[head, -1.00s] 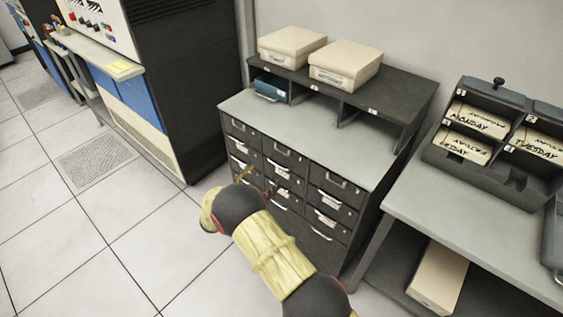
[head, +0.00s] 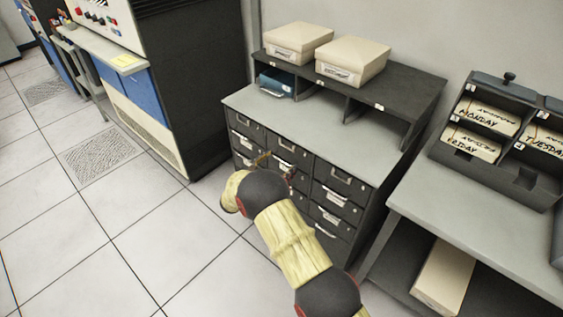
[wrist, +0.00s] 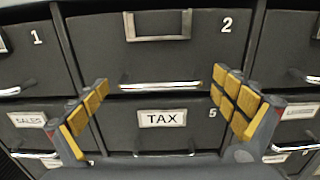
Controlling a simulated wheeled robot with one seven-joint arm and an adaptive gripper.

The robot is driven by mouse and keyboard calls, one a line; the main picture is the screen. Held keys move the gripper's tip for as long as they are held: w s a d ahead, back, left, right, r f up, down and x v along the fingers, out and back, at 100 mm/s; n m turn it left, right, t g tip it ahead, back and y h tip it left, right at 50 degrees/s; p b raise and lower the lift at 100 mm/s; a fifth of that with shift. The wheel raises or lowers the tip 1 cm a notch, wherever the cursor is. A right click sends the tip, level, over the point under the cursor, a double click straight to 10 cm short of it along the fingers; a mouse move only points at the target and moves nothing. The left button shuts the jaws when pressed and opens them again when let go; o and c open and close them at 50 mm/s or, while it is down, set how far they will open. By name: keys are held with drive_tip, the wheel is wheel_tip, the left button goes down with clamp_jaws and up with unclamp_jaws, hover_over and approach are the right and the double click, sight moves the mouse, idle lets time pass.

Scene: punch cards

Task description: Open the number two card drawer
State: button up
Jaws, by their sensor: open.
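The number two drawer (wrist: 190,62) is dark grey, with a white "2", an empty-looking metal label frame and a bright handle (wrist: 160,87) along its lower edge. It looks closed, flush with its neighbours. In the head view it is the middle drawer (head: 287,143) of the cabinet's top row. My gripper (wrist: 160,80) is open and empty. Its yellow-padded fingers stand left and right of the handle, apart from each other, roughly level with it. Contact with the drawer front cannot be told. In the head view my gripper (head: 276,164) is in front of the cabinet, partly hidden by my wrist.
Drawer 1 (wrist: 28,65) is on the left, and the TAX drawer 5 (wrist: 185,108) is directly below. Cream boxes (head: 350,60) sit on the cabinet's raised shelf. A grey table (head: 440,215) with card trays stands close on the right. The floor at left is open.

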drive_tip(key=shift+c, duration=1.2)
drive_tip(key=c, duration=1.4)
